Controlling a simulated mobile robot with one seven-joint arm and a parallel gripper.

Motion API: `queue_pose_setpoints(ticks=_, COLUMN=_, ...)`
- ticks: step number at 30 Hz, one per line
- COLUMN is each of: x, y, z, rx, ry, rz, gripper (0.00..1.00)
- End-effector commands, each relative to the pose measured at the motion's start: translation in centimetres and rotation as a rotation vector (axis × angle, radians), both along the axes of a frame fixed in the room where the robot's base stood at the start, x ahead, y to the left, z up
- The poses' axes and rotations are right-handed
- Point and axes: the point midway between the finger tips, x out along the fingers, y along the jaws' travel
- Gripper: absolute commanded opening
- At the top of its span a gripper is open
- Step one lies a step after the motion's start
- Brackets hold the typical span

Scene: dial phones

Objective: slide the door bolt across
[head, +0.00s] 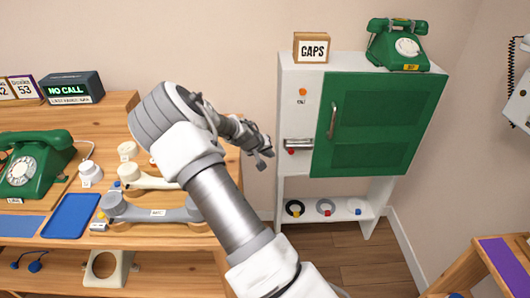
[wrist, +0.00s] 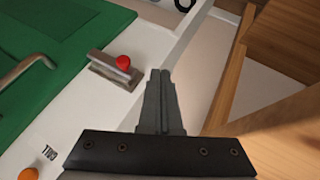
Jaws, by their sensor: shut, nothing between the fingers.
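The door bolt (head: 298,144) is a grey metal bar with a red knob (head: 291,151) on the white cabinet frame, at the left edge of the green door (head: 368,122). In the wrist view the bolt (wrist: 113,72) lies left of and beyond my fingertips, with its red knob (wrist: 123,62) on top. My gripper (head: 265,158) is shut and empty, a little left of the bolt and apart from it. Its two fingers (wrist: 161,75) are together in the wrist view. The green door looks closed, with a metal handle (head: 333,120) near its left side.
The white cabinet (head: 294,75) carries a CAPS sign (head: 311,48) and a green phone (head: 398,45) on top. An orange button (head: 302,92) sits above the bolt. A wooden desk (head: 115,110) with phones and handsets stands left. Wooden furniture edges (wrist: 228,75) lie right of my fingers.

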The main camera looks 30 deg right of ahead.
Motion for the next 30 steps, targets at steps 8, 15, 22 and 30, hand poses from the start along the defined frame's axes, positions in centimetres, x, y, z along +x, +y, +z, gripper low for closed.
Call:
queue_pose_setpoints(ticks=8, x=0.2, y=-3.9, z=-1.6, rx=0.001, ry=-0.002, rz=-0.003, gripper=0.00)
queue_pose_setpoints(ticks=15, x=-0.1, y=-5.3, z=-1.4, rx=0.000, ry=-0.001, rz=0.000, gripper=0.00)
queue_pose_setpoints(ticks=22, x=-0.1, y=-5.3, z=-1.3, rx=0.000, ry=-0.001, rz=0.000, gripper=0.00)
queue_pose_setpoints(ticks=30, x=-1.1, y=-7.4, z=-1.4, rx=0.001, ry=-0.002, rz=-0.006, gripper=0.00)
